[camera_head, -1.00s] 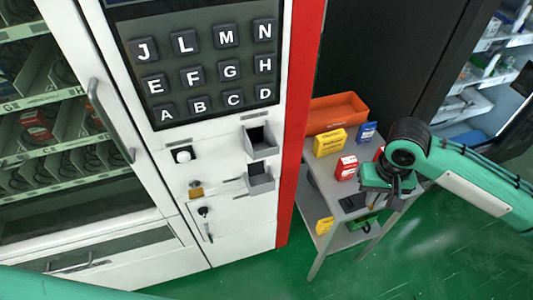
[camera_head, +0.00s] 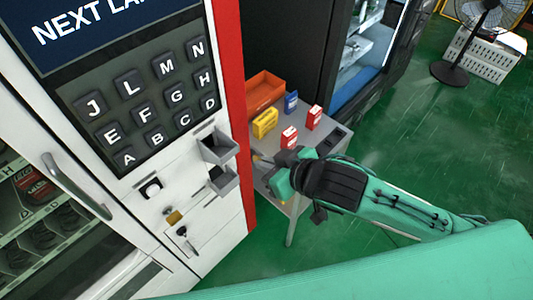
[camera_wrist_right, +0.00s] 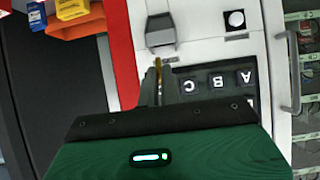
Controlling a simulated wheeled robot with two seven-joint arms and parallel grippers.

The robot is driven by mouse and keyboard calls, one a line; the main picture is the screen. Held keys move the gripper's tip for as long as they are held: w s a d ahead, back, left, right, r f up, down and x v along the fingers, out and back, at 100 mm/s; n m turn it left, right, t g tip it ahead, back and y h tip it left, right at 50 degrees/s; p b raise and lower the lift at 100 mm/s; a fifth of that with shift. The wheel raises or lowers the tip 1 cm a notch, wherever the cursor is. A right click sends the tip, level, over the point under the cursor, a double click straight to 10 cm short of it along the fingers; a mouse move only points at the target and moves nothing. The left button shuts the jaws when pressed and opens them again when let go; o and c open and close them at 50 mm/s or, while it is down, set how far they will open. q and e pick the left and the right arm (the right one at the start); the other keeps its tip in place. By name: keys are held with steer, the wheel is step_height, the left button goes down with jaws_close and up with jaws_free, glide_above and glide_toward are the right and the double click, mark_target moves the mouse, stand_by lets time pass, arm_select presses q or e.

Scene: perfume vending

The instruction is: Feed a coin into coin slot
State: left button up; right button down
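My right gripper (camera_head: 259,158) is beside the front panel of the white vending machine (camera_head: 188,145), to the right of its two small metal trays. In the right wrist view, its fingers (camera_wrist_right: 159,84) are closed around a thin gold coin (camera_wrist_right: 158,68), seen edge-on and sticking out past the fingertips. The coin is apart from the panel as far as I can tell. The panel has a black keypad (camera_head: 143,99), an upper metal tray (camera_head: 222,148), a lower tray (camera_head: 224,181) and a brass fitting (camera_head: 173,216). I cannot clearly pick out the coin slot. My left gripper is out of view.
A grey cart (camera_head: 332,131) stands right of the machine's red edge (camera_head: 231,75). It carries an orange bin (camera_head: 266,86), a yellow box (camera_head: 265,122), a blue box (camera_head: 291,101) and red boxes (camera_head: 314,116). Green floor lies open to the right.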

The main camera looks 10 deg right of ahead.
steer(key=shift+w+a+b, duration=0.65)
steer(key=shift+w+b, duration=0.1)
steer(key=shift+b, duration=0.35)
steer(key=w+a+b, duration=0.2)
steer(key=w, duration=0.1)
steer(key=b, duration=0.3)
glide_above(229, 156)
steer(key=s+d, duration=0.1)
step_height(229, 156, down, 3)
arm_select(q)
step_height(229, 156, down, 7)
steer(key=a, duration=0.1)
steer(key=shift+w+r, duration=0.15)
arm_select(e)
steer(key=shift+f+x, duration=0.25)
steer(key=shift+x, duration=1.25)
steer(key=shift+s+d, duration=0.1)
steer(key=shift+d, duration=0.15)
steer(key=c, duration=1.5)
jaws_free()
steer(key=shift+c, duration=0.2)
